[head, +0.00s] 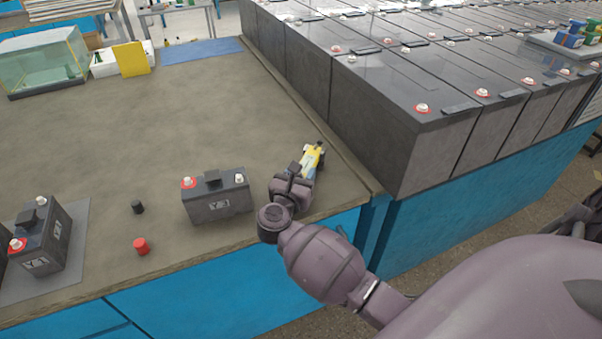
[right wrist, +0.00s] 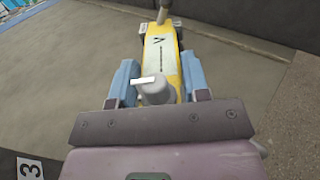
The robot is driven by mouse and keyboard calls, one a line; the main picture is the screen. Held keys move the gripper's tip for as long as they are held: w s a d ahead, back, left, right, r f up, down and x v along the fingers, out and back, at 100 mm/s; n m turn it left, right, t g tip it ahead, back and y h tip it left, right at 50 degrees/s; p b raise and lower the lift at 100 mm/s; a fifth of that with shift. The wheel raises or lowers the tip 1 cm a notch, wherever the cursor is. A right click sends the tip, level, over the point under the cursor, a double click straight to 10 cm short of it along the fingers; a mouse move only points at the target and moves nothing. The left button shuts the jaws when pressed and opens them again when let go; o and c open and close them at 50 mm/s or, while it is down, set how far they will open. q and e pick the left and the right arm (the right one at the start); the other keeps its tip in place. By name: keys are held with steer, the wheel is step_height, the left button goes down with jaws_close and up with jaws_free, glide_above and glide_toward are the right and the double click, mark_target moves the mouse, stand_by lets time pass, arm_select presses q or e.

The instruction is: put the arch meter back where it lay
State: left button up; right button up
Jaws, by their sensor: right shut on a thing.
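The arch meter (head: 312,157) is yellow with a pale face. It is at the right end of the brown table, near the battery row. My right gripper (head: 300,172) is shut on it. In the right wrist view the meter (right wrist: 160,52) stands between the two blue finger pads of the gripper (right wrist: 158,80), its pale face with a dark needle mark showing. A dark part sits at its far end. The gripper hides its near part. I cannot tell whether it touches the table (head: 120,130). My left gripper is not in view.
A black cap (head: 137,207) and a red cap (head: 141,246) are farther left, then another battery (head: 48,232) on a grey mat (head: 72,262). Big batteries (head: 375,125) line the right. The table's middle is clear.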

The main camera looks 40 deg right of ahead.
steer(key=shift+f, duration=0.2)
steer(key=o, duration=1.2)
steer(key=shift+r, duration=0.15)
